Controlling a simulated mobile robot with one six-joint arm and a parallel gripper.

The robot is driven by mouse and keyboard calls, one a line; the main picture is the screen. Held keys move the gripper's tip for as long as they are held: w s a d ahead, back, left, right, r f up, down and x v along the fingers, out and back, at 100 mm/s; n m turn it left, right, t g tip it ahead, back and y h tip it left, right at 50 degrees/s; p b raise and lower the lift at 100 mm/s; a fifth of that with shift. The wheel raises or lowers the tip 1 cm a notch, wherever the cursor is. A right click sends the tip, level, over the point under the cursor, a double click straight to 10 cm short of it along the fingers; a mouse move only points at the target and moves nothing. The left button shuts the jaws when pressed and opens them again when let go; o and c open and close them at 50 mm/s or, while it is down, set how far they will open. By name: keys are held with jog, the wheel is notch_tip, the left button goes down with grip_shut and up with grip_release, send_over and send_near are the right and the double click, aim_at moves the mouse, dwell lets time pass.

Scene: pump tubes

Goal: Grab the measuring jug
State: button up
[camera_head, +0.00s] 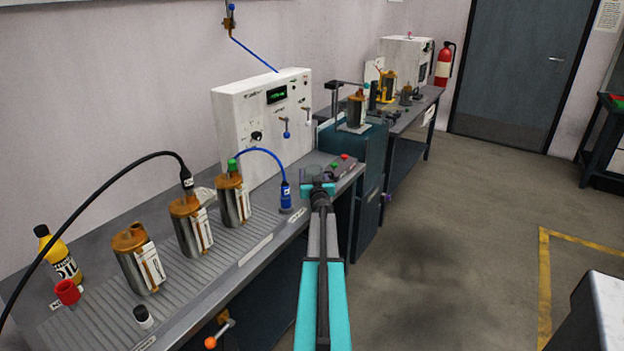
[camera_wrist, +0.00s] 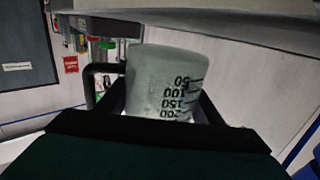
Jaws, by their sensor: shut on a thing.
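The measuring jug (camera_wrist: 160,82) is a translucent whitish cup with black volume marks and a dark handle on its left side. In the wrist view it sits between the dark fingers of my gripper (camera_wrist: 165,108), which is shut on it. The marks look upside down in this view. In the head view my gripper (camera_head: 318,188) is at the right end of the near bench, and the jug (camera_head: 313,172) shows only faintly beyond it. I cannot tell whether the jug touches the bench top.
The near bench (camera_head: 262,246) holds several metal pump cylinders (camera_head: 190,225), a yellow oil bottle (camera_head: 60,258) and a blue-capped hose end (camera_head: 286,197). A white control panel (camera_head: 262,120) stands behind. A switch box (camera_head: 343,164) is close to my gripper.

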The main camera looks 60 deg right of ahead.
jog(key=shift+r, duration=0.95)
jog(key=w+a+v, duration=0.1)
jog(key=w+v, duration=0.1)
jog(key=v, duration=1.3)
jog(key=shift+s+a+r+b, duration=0.35)
jog(key=shift+a+r, duration=0.1)
jog(key=shift+a, duration=0.2)
jog(key=shift+w+a, duration=0.1)
